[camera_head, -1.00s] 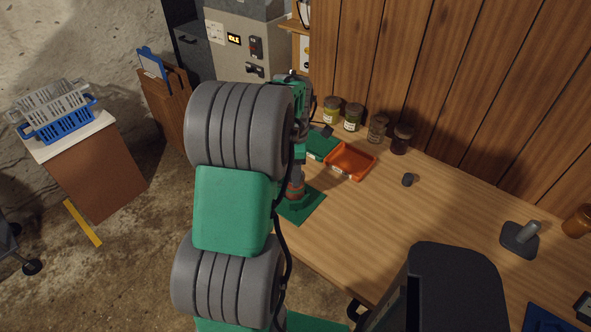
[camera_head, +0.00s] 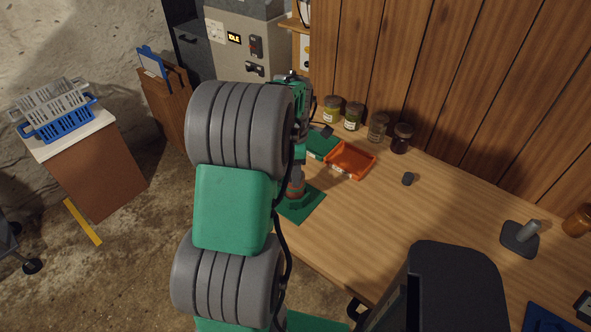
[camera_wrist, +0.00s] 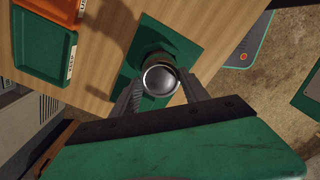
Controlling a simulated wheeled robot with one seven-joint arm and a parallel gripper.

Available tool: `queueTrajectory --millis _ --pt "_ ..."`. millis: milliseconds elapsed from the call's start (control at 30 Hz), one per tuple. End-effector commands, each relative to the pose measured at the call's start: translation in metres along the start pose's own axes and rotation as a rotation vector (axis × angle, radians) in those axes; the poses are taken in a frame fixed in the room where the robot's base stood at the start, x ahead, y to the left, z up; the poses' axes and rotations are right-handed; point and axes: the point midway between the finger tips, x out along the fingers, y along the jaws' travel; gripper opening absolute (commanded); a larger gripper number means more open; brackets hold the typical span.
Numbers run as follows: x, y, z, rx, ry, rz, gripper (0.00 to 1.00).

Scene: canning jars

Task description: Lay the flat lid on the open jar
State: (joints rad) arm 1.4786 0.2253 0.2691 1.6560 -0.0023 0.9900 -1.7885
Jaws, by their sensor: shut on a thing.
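My gripper (camera_wrist: 160,93) is shut on the flat lid (camera_wrist: 160,80), a round silver disc that lies between its two grey fingers. The open jar is mostly hidden beneath the lid and gripper in the wrist view, so I cannot tell whether the lid touches its rim. In the head view a reddish jar-like shape (camera_head: 296,190) stands below my gripper on the dark green mat (camera_head: 312,208). The mat also shows around the lid in the wrist view (camera_wrist: 192,42).
An orange tray (camera_head: 350,174) and a green tray (camera_head: 321,146) lie behind the mat. Several filled jars (camera_head: 353,116) stand along the wooden wall. A small dark cylinder (camera_head: 408,179) stands to the right. The middle of the bench (camera_head: 400,230) is clear.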

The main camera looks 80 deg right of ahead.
Motion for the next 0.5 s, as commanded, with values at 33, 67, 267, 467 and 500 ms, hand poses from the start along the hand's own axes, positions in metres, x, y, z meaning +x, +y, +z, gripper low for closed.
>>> queueTrajectory --millis 33,67,267,467,500 --pt "-0.0002 0.0001 0.0000 0.000 0.000 0.000 0.16" --pt "-0.0002 0.0001 0.0000 0.000 0.000 0.000 0.16" --pt "-0.0002 0.0001 0.0000 0.000 0.000 0.000 0.16" --pt "0.0022 0.0001 0.0000 0.000 0.000 0.000 0.54" --pt "0.0018 0.0001 0.0000 0.000 0.000 0.000 0.57"
